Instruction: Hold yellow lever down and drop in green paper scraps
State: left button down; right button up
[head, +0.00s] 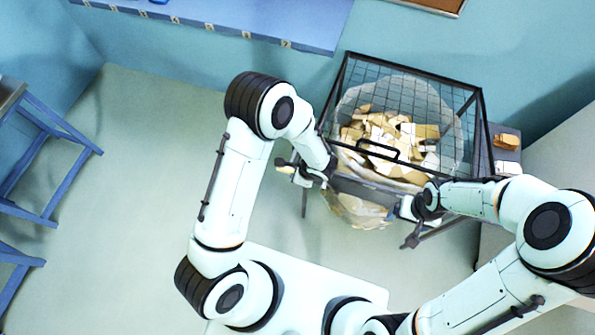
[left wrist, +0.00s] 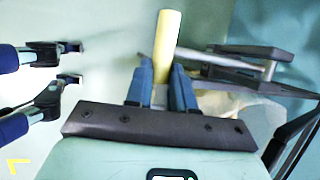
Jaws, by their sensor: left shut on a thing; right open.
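A black wire-mesh bin (head: 482,110) stands by the wall, holding a clear bag full of tan and cream paper scraps (head: 385,135). I cannot make out any green scraps. My left gripper (head: 300,172) is at the bin's front left corner. In the left wrist view, its two blue fingers (left wrist: 160,92) are shut on the yellow lever (left wrist: 167,45), whose upper end sticks out beyond them. In the head view the lever is mostly hidden by the hand. My right gripper (head: 407,212) is open at the bin's front right; I see nothing held in it.
A black handle (head: 378,150) shows on the mesh above the scraps. A small ledge with a tan-orange item (head: 506,141) is right of the bin. A blue shelf (head: 225,18) runs along the wall. Blue stands (head: 45,150) are at the left. The floor between is clear.

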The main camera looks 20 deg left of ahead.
pick_arm(q)
jog(key=shift+s+d+f, duration=0.1)
jog(key=shift+s+f, duration=0.05)
jog(key=shift+s, duration=0.25)
jog(key=c, duration=0.9)
grip_release()
jog(key=shift+r, duration=0.2)
jog(key=shift+w+r, duration=0.15)
jog(key=shift+d+r, duration=0.1)
jog(key=shift+r, duration=0.25)
jog(key=v, duration=1.1)
jog(key=shift+s+d+f, duration=0.1)
jog(key=shift+s, duration=0.15)
